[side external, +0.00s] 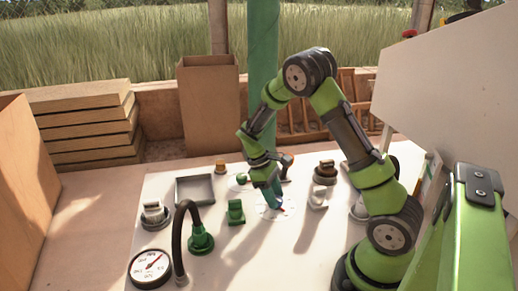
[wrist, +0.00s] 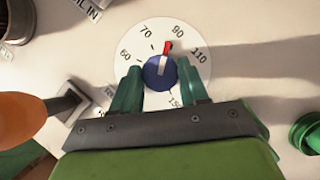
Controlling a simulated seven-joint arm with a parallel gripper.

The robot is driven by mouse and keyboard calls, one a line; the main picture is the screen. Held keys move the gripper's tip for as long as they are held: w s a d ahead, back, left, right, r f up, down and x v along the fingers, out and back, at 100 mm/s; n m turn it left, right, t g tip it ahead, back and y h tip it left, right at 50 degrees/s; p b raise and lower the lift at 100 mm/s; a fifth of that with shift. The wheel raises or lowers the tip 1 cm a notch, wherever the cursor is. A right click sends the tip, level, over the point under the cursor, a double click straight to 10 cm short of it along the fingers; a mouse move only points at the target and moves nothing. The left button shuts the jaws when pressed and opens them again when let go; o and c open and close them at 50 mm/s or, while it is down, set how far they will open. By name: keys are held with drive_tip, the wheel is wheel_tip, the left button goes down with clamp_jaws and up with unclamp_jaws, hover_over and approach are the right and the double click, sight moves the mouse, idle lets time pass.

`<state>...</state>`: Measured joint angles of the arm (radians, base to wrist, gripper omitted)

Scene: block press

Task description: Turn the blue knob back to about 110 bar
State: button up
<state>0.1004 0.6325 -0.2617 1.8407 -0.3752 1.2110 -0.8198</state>
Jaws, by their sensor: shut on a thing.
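The blue knob (wrist: 159,73) sits in the middle of a white dial (wrist: 202,36) with printed numbers including 60, 70, 110 and 150. Its red pointer (wrist: 168,47) points up and slightly right, just under a number that looks like 90 and short of 110. My gripper (wrist: 159,76) has one green finger on each side of the knob and is shut on it. In the side view my gripper (side external: 272,203) reaches down to the dial (side external: 266,213) and hides most of the knob. A round gauge (side external: 151,268) with a red needle stands at the front left.
An orange-ended handle (wrist: 22,117) lies left of my gripper, and a green round part (wrist: 307,132) is to the right. On the panel are a black hose (side external: 178,235) with a green fitting (side external: 201,240), a green block (side external: 236,212) and a grey tray (side external: 195,189).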

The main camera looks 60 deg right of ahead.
drive_tip(key=m+y, duration=0.2)
drive_tip(key=m, duration=0.3)
drive_tip(key=shift+d+m, duration=0.15)
drive_tip(key=shift+m, duration=0.15)
drive_tip(key=m+y, duration=0.1)
drive_tip(key=m, duration=0.1)
drive_tip(key=m+t, duration=0.1)
drive_tip(key=m, duration=0.2)
drive_tip(key=shift+d+y, duration=0.1)
drive_tip(key=shift+y, duration=0.3)
drive_tip(key=o, duration=1)
drive_tip(key=shift+o, duration=0.2)
drive_tip(key=shift+r, duration=0.1)
drive_tip(key=v, duration=1.6)
drive_tip(key=shift+s+d+r, duration=0.25)
drive_tip(key=shift+r, duration=0.15)
